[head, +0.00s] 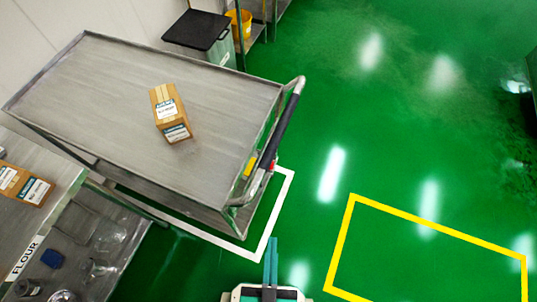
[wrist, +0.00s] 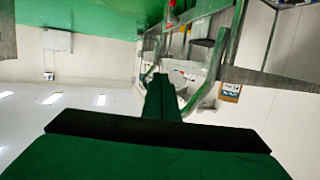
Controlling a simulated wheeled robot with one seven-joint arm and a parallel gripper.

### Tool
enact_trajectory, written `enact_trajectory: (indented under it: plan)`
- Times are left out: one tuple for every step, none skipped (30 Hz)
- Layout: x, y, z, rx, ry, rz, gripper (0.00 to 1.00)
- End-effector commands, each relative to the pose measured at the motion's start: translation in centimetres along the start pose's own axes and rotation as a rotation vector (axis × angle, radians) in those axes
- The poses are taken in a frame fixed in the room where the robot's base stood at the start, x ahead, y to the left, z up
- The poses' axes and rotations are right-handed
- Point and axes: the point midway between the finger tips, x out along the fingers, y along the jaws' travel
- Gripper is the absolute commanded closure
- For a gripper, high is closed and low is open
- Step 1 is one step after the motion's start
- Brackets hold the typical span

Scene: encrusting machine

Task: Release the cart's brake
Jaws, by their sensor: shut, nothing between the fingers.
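The steel cart (head: 110,85) stands inside a white floor outline, with a cardboard box (head: 170,112) on its top. Its push handle (head: 282,125), with a dark grip, is at the right end. A small red part (head: 272,166) and a yellow part (head: 249,167) show beside the handle; I cannot tell which is the brake. My gripper (head: 271,242) is shut and empty, in front of the cart's near right corner and apart from the handle in the picture. In the wrist view my gripper's fingers (wrist: 160,78) are together, and part of the cart frame (wrist: 207,80) shows beyond them, upside down.
A steel table (head: 50,165) with a box and a FLOUR label stands at the lower left. A dark-lidded bin (head: 197,30) and yellow bucket (head: 240,22) are behind the cart. The green floor to the right is clear, with a yellow outline (head: 440,224).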

Motion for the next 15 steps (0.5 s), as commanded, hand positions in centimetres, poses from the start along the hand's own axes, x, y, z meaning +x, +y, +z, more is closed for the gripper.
enact_trajectory:
  plan:
    - [0.0,0.0,0.0,0.0,0.0,0.0,1.0]
    - [0.0,0.0,0.0,0.0,0.0,0.0,1.0]
    - [0.0,0.0,0.0,0.0,0.0,0.0,1.0]
    - [0.0,0.0,0.0,0.0,0.0,0.0,1.0]
    - [0.0,0.0,0.0,0.0,0.0,0.0,1.0]
    - [0.0,0.0,0.0,0.0,0.0,0.0,1.0]
    - [0.0,0.0,0.0,0.0,0.0,0.0,1.0]
    - [0.0,0.0,0.0,0.0,0.0,0.0,1.0]
    - [0.0,0.0,0.1,0.0,-0.001,0.0,1.0]
    - [0.1,0.0,0.2,0.002,-0.003,0.001,1.0]
    - [0.2,0.1,0.4,0.004,-0.007,0.004,1.0]
    - [0.4,0.2,1.0,0.01,-0.016,0.009,1.0]
    - [0.6,0.4,1.8,0.017,-0.028,0.014,1.0]
    - [0.9,0.6,2.7,0.025,-0.043,0.021,1.0]
    - [1.4,0.8,4.2,0.041,-0.067,0.028,1.0]
